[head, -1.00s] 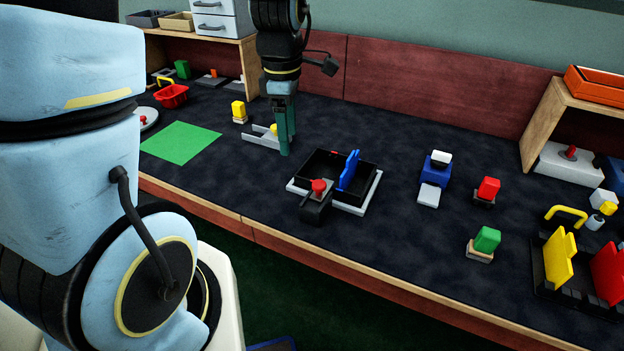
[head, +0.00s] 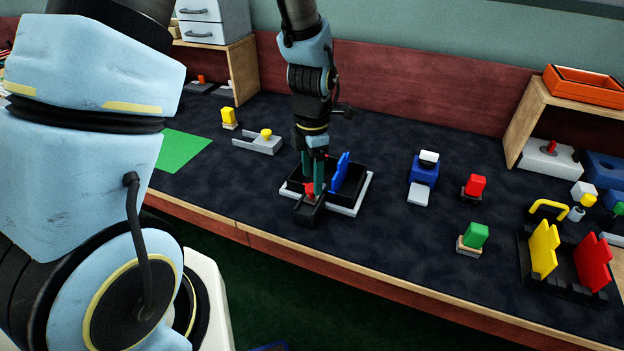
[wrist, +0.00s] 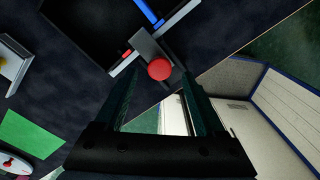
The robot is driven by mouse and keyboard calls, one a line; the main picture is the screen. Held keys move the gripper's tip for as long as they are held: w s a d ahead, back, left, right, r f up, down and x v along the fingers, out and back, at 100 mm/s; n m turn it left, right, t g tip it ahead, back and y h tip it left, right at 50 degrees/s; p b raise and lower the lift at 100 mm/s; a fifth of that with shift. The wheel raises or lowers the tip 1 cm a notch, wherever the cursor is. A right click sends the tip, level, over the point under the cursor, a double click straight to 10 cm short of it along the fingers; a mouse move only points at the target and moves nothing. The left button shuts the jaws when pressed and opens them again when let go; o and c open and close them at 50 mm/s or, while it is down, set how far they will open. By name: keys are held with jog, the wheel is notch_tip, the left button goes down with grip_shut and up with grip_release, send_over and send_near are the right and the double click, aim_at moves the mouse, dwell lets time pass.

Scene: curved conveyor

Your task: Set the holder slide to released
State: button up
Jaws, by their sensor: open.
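A black holder (head: 297,178) on a white base stands at the middle of the bench, with a blue upright plate (head: 340,172) in it. A red round knob (head: 309,189) sits on a dark block (head: 309,212) at its near side. My gripper (head: 314,182) is open and points down at the knob. In the wrist view the red knob (wrist: 159,69) lies between the tips of my open fingers, with a gap on each side. I cannot tell whether the fingertips reach down to the knob's height. The slide's marking is not readable.
A grey channel with a yellow knob (head: 266,133) stands left of the holder, near a green mat (head: 184,149). A blue-and-white device (head: 423,172) and red and green blocks stand to the right. Bare bench lies between it and the holder.

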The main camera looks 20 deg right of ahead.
jog(key=shift+f, duration=1.2)
jog(key=shift+c, duration=0.3)
grip_shut()
